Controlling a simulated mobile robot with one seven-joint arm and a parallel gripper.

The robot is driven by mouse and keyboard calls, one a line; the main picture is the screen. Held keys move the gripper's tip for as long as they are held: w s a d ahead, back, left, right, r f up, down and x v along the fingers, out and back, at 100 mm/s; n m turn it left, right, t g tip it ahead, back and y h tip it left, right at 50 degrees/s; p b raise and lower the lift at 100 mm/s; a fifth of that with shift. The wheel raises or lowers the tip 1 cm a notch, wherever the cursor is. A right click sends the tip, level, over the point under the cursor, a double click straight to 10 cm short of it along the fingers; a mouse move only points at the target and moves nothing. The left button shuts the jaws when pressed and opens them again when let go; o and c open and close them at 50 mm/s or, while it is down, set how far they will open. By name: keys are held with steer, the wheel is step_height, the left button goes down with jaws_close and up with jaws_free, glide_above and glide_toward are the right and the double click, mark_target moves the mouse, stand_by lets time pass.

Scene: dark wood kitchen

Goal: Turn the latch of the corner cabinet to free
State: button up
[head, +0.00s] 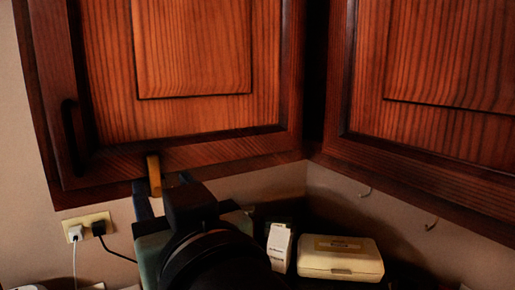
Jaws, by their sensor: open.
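The wooden cabinet (190,115) on the left has a dark frame and a lighter, striped panel. Its dark handle (69,137) is at the lower left of the door. A small yellow-brown latch (153,175) stands nearly upright at the cabinet's bottom edge, crossing the lower frame. My gripper (164,188) is open just below that edge, with its fingertips around or close to the latch. The view does not show whether they touch it. My wrist hides part of the wall and counter behind.
A second wooden cabinet (425,95) meets the first at the corner on the right. Below are a cream box (340,257), a white packet (279,246), wall hooks (431,224) and a socket (87,227) with plugged-in cables.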

mark_target(154, 164)
steer(key=p+x, duration=0.2)
steer(key=x, duration=0.5)
steer(key=shift+w+a, duration=0.1)
steer(key=shift+w, duration=0.15)
jaws_close()
